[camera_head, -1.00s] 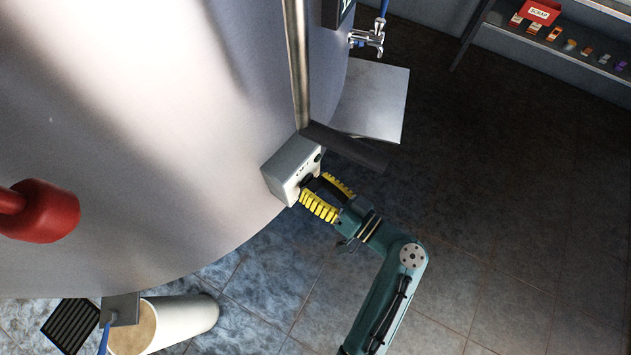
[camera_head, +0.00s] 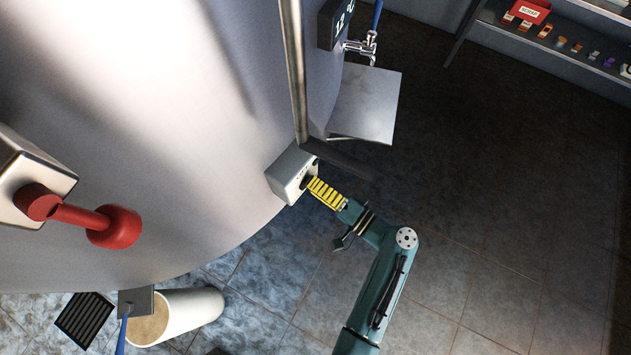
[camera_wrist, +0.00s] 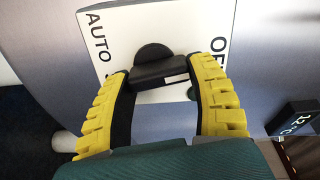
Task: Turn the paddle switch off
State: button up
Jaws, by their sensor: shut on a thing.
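The paddle switch is a light grey box (camera_head: 287,175) on the side of the big metal tank. In the wrist view its white face (camera_wrist: 150,22) carries the words AUTO at the left and OFF at the right, partly cut off. Its black paddle (camera_wrist: 160,72) lies between the yellow fingers of my gripper (camera_wrist: 163,85). My gripper is shut on the paddle, and it also shows at the box in the head view (camera_head: 318,187). The paddle's white mark (camera_wrist: 176,78) is on its right half.
A vertical metal pipe (camera_head: 296,70) stands just above the box. A red lever (camera_head: 100,222) projects at the left. The floor at the right is clear.

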jog(key=shift+m+p, duration=0.35)
jog(key=shift+m, duration=0.55)
jog(key=o, duration=1.2)
jog(key=v, duration=1.2)
